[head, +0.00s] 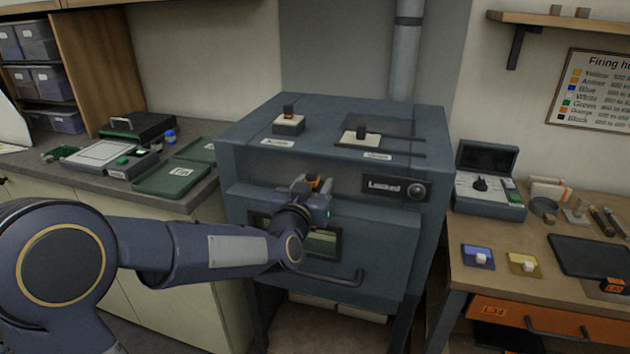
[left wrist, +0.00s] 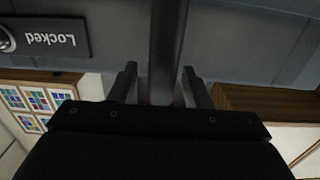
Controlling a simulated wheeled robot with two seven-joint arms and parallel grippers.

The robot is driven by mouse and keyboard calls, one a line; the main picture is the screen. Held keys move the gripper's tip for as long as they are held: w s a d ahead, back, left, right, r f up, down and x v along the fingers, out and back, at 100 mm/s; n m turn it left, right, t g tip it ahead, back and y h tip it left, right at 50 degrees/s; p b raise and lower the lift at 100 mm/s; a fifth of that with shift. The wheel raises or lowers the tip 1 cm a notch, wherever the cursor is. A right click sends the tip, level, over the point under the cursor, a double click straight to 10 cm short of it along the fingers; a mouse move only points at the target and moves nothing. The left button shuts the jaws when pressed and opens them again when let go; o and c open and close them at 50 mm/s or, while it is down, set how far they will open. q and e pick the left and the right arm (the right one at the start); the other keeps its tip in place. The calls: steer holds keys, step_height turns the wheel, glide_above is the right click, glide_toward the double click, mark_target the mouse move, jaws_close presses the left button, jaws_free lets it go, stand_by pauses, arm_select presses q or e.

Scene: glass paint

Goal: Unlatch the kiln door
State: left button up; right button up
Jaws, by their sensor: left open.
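The kiln (head: 340,165) is a blue-grey box, and its front door is closed. A plate reading "Locked" (head: 388,188) sits on its upper front beside a round knob; the plate also shows upside down in the left wrist view (left wrist: 45,38). My left gripper (head: 312,184) is at the kiln's upper front, left of the plate. In the left wrist view its open fingers (left wrist: 160,84) stand on either side of a dark bar (left wrist: 168,45), which looks like the latch lever. Whether they touch it I cannot tell. My right gripper is not in view.
The door's handle bar (head: 335,281) runs low across the front. Two small blocks stand on the kiln top. Green trays (head: 172,177) lie on the left counter. A right-hand bench (head: 535,235) holds a boxed instrument (head: 487,190), small colour tiles and a dark tray.

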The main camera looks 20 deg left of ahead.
arm_select(q)
steer(key=shift+w, duration=0.5)
steer(key=shift+c, duration=0.4)
jaws_close()
steer(key=shift+d, duration=0.1)
steer(key=shift+s+d+f+m+p, duration=0.1)
steer(key=shift+d+f+m+p, duration=0.45)
steer(key=shift+m, duration=2.45)
steer(key=shift+d+f+m+p, duration=0.25)
steer(key=shift+d+f+m, duration=0.4)
steer(key=shift+m, duration=2.35)
steer(key=shift+s+d+f+m+p, duration=0.1)
steer(key=shift+d+f+m+p, duration=0.45)
steer(key=shift+m, duration=2.45)
steer(key=shift+f, duration=0.2)
